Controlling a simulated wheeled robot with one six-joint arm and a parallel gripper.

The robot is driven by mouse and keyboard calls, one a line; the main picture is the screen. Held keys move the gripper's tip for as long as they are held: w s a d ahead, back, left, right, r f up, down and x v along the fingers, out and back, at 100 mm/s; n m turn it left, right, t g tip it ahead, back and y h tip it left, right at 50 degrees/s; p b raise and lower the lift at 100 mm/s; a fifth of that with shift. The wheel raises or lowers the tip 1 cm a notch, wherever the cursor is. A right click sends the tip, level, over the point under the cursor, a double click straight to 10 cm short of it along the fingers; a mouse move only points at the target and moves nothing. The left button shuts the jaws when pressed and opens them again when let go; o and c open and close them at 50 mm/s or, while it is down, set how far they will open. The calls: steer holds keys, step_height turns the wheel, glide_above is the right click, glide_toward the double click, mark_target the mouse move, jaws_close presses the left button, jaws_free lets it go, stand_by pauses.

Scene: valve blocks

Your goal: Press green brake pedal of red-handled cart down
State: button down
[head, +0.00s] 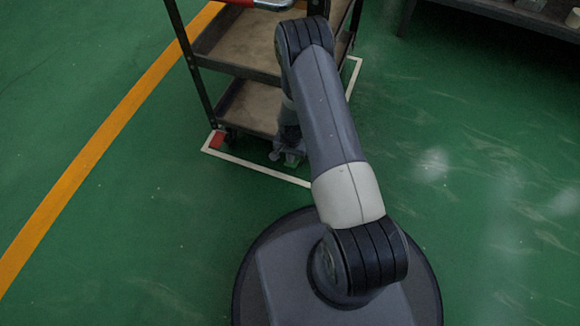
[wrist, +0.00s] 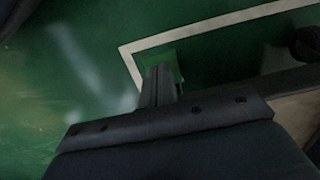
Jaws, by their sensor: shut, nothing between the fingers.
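The cart (head: 245,70) stands at the top of the head view, with dark shelves and part of a red handle (head: 235,2) at the top edge. The green brake pedal (head: 292,160) is at the cart's lower front corner, mostly hidden by my gripper (head: 279,153). In the wrist view the green pedal (wrist: 172,58) shows just beyond the fingertips of my shut, empty gripper (wrist: 158,72). The fingers overlap the pedal in the picture; I cannot tell whether they touch it. The pedal's tilt is unclear.
A red pedal (head: 217,139) is at the cart's other lower corner. A white floor outline (head: 255,166) surrounds the cart's foot. A dark caster (wrist: 306,44) shows in the wrist view. Green floor to the right is clear; a bench (head: 520,15) stands at the top right.

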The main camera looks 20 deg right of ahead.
steer(key=shift+f, duration=0.15)
stand_by(0.5)
steer(key=shift+f+b, duration=2.2)
steer(key=shift+f, duration=0.2)
steer(key=shift+r+p, duration=2.5)
steer(key=shift+r, duration=1.65)
steer(key=shift+f, duration=0.15)
steer(key=shift+f+b, duration=2.4)
steer(key=shift+f, duration=1.55)
steer(key=shift+r, duration=0.1)
